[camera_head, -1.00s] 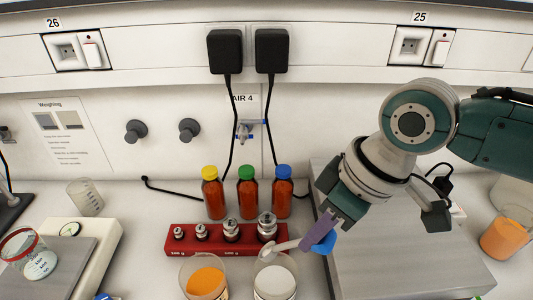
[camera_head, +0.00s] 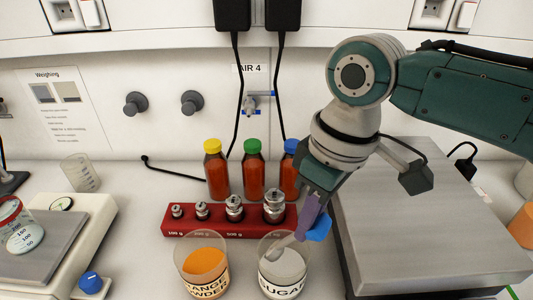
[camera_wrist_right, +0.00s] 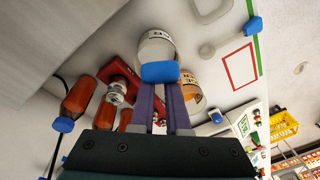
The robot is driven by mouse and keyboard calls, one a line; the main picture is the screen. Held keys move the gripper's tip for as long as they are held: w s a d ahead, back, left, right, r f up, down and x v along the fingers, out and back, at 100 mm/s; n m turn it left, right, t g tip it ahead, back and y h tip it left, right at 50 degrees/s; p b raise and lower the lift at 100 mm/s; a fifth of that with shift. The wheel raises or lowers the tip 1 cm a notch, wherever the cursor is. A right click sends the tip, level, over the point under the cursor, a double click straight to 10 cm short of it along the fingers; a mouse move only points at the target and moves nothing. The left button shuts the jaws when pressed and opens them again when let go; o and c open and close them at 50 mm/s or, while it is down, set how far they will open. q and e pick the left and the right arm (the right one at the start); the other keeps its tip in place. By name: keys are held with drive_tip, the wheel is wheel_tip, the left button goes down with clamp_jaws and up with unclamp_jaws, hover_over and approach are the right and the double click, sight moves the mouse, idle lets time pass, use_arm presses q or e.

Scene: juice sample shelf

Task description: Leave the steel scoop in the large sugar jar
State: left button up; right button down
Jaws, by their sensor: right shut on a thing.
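The sugar jar (camera_head: 282,289) is a clear glass with a "SUGAR" label and white contents, at the front middle of the head view. It also shows beyond my fingertips in the right wrist view (camera_wrist_right: 156,46). My right gripper (camera_head: 314,222), with purple fingers, is above the jar's right rim. It is shut on the pale grey steel scoop (camera_head: 284,243), which tilts down to the left with its lower end at the jar's mouth. I cannot tell whether it touches the sugar. A blue piece at the fingertips covers part of the grip. My left gripper is out of view.
The orange powder jar (camera_head: 207,284) stands close left of the sugar jar. Behind are a red weight block (camera_head: 186,228) and brown bottles with yellow, green and blue caps. A grey-topped platform (camera_head: 430,225) fills the right; a scale (camera_head: 40,252) stands left.

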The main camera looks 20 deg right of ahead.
drive_tip(key=shift+f+b, duration=1.3)
drive_tip(key=shift+f, duration=0.95)
drive_tip(key=c, duration=0.8)
unclamp_jaws()
drive_tip(key=r, duration=0.3)
drive_tip(key=d+r, duration=0.1)
drive_tip(key=r, duration=0.6)
drive_tip(key=shift+s+d, duration=0.15)
drive_tip(key=shift+s, duration=0.1)
drive_tip(key=shift+p, duration=0.3)
